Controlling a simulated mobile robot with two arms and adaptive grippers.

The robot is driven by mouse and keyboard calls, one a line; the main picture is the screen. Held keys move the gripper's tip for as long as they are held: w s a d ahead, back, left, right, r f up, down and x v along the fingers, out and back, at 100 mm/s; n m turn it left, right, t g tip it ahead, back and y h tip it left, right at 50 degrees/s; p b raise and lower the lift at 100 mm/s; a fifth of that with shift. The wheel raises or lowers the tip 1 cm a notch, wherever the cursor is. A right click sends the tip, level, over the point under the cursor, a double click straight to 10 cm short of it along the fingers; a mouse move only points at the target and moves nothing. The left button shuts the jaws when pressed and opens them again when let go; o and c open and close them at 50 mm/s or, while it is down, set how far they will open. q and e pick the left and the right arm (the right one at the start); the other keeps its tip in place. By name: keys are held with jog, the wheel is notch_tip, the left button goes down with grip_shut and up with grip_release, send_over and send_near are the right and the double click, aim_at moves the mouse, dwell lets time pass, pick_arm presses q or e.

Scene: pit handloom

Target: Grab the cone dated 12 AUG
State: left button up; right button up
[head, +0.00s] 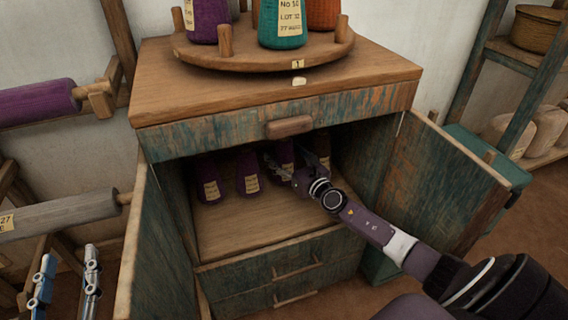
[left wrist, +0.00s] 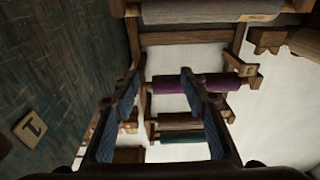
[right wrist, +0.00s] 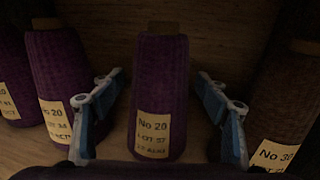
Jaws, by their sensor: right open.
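Inside the open cabinet stands a row of upright yarn cones. In the right wrist view a purple cone (right wrist: 160,90) stands between the fingers of my right gripper (right wrist: 159,88). Its label reads No 20, LOT 57; the small last line is blurred and looks like 12 AUG. The fingers are open, with a gap on each side of the cone. In the head view my right gripper (head: 292,168) reaches into the cabinet, partly hiding this cone (head: 284,152). My left gripper (head: 66,277) is open and empty, outside the cabinet at lower left.
Another purple cone (right wrist: 58,85) stands left of the right gripper, and a brown cone (right wrist: 285,105), No 30, stands right. Open doors (head: 440,180) flank the cabinet opening. A turntable (head: 255,55) with cones sits on top. Cloth rollers (head: 60,218) are at left.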

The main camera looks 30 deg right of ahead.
jog(key=shift+r, duration=0.1)
jog(key=c, duration=1.4)
